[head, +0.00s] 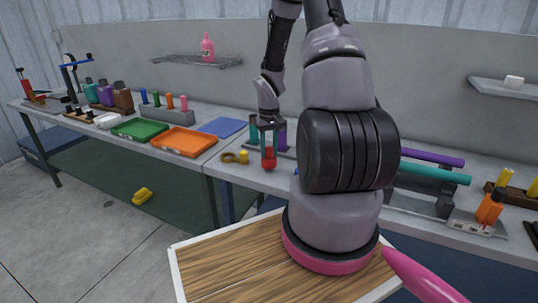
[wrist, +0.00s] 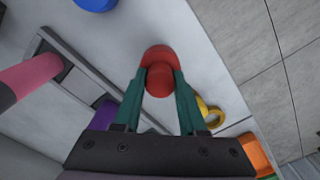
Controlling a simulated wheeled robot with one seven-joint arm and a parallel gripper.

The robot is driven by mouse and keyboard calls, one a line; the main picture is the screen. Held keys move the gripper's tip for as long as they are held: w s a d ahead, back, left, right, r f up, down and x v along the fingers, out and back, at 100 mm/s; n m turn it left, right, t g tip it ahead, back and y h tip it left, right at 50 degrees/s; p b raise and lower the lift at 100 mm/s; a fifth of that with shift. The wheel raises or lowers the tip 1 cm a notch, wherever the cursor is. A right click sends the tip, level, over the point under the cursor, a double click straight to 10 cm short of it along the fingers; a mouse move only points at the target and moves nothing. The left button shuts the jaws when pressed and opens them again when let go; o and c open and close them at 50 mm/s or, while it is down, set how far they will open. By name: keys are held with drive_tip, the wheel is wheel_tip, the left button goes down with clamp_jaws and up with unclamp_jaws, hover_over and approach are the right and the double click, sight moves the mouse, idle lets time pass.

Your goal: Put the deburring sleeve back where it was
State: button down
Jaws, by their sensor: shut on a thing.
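A red rounded piece (head: 269,162), likely the deburring sleeve, is between the fingertips of my gripper (head: 268,148). In the wrist view the red piece (wrist: 158,58) sits at the ends of the two dark green fingers of my gripper (wrist: 159,82), which are shut on it. It is over the grey bench top (head: 240,177) near the front edge. I cannot tell whether its lower end touches the bench. Its upper part is partly hidden by the fingers.
A yellow ring-shaped piece (head: 229,158) lies left of my gripper. A rack with purple (head: 440,159) and teal (head: 435,173) pipes stands to the right, partly behind my arm. The orange tray (head: 184,141), green tray (head: 140,129) and blue mat (head: 222,127) are farther left.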

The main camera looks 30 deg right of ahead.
drive_tip(key=shift+f, duration=0.95)
drive_tip(key=shift+c, duration=2.3)
unclamp_jaws()
drive_tip(key=shift+f, duration=0.15)
wheel_tip(320, 180, up, 13)
wheel_tip(320, 180, up, 8)
drive_tip(key=t, duration=0.1)
hover_over(269, 147)
drive_tip(key=s+a, duration=0.2)
drive_tip(key=a, duration=0.1)
drive_tip(key=s+a+r+m+t, duration=0.1)
drive_tip(key=s+a+r+t, duration=0.1)
drive_tip(key=s+r, duration=0.4)
drive_tip(key=s+a+r+m+t+y, duration=0.1)
drive_tip(key=s+a+r+t, duration=0.1)
drive_tip(key=s+a+r, duration=0.3)
drive_tip(key=s+a+r+t+y, duration=0.1)
drive_tip(key=s+a+r+t, duration=0.1)
drive_tip(key=s+r, duration=0.4)
wheel_tip(269, 147, up, 3)
drive_tip(key=shift+s+a+f+m, duration=0.15)
drive_tip(key=shift+s+a+m, duration=0.25)
drive_tip(key=shift+a, duration=0.4)
